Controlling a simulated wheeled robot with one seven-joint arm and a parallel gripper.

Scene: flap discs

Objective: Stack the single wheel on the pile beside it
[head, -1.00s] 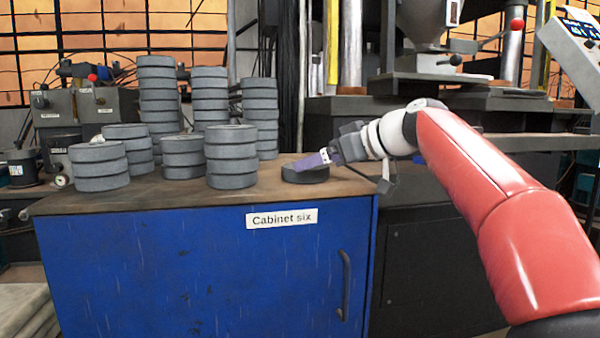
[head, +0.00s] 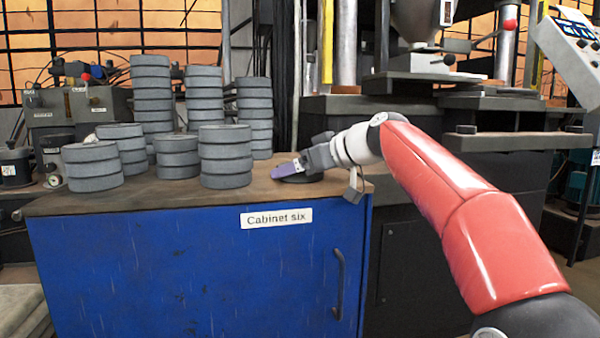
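My gripper (head: 284,170), with purple fingers, points left and slightly down, at or just above the wheel. I cannot tell whether the fingers touch or grip it. The pile beside it (head: 226,157) is a straight stack of several grey wheels to the left, with bare cabinet top between.
Behind and left of that pile stand more stacks: a short one (head: 178,157), a front-left one (head: 93,167) and tall ones (head: 152,95) at the back. The cabinet top (head: 180,196) is bare along its front edge. Dark machinery (head: 430,115) stands behind on the right.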

